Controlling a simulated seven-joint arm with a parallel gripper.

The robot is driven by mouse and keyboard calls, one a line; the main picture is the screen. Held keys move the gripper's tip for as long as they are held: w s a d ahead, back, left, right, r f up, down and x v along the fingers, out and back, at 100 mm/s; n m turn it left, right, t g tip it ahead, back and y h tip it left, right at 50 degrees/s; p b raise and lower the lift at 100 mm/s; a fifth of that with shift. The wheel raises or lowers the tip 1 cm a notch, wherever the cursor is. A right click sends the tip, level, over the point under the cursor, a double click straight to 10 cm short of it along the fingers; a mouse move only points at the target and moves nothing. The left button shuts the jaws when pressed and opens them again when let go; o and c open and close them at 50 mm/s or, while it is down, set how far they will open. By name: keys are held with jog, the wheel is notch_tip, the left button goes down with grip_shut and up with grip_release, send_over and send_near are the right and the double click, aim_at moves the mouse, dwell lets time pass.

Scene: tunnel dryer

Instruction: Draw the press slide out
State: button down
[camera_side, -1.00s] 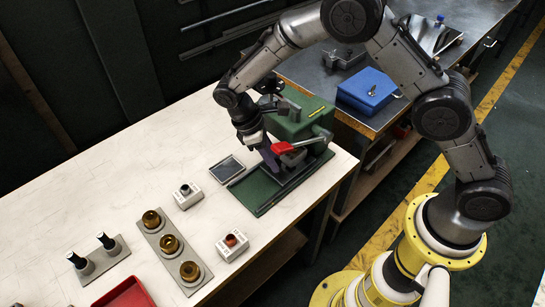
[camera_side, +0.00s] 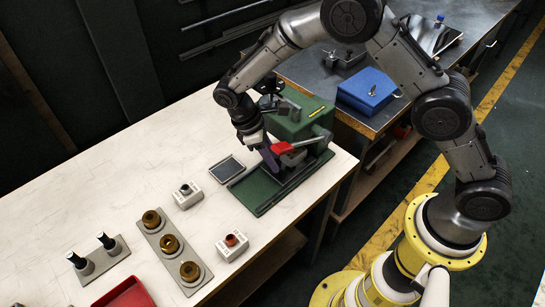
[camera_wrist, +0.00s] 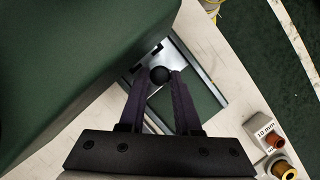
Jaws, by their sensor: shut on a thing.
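The green press (camera_side: 300,118) stands at the right end of the white bench, with a red-ended lever (camera_side: 283,148) at its front. A dark green base with rails (camera_side: 257,193) extends in front of it. In the wrist view the press body (camera_wrist: 70,60) fills the left. A round black knob (camera_wrist: 160,73) sits between the two fingers of my gripper (camera_wrist: 161,77), which is shut on it. A light metal plate (camera_wrist: 186,62) shows beside the knob. In the side view my gripper (camera_side: 268,157) is low at the press front; the knob and most of the slide are hidden there.
A framed dark panel (camera_side: 227,169) lies left of the base. Two small labelled boxes (camera_side: 188,194) (camera_side: 232,245) and a strip with brass cups (camera_side: 169,243) are further left. A blue box (camera_side: 368,92) stands behind, right. The bench's front edge is close to the base.

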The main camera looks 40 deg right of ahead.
jog(key=shift+a, duration=0.1)
jog(key=a, duration=1.1)
jog(key=shift+a+r, duration=0.1)
jog(key=shift+a, duration=0.15)
jog(key=c, duration=0.6)
grip_release()
jog(key=shift+d, duration=0.1)
jog(key=v, duration=1.3)
jog(key=shift+r, duration=0.35)
jog(key=shift+w, duration=0.15)
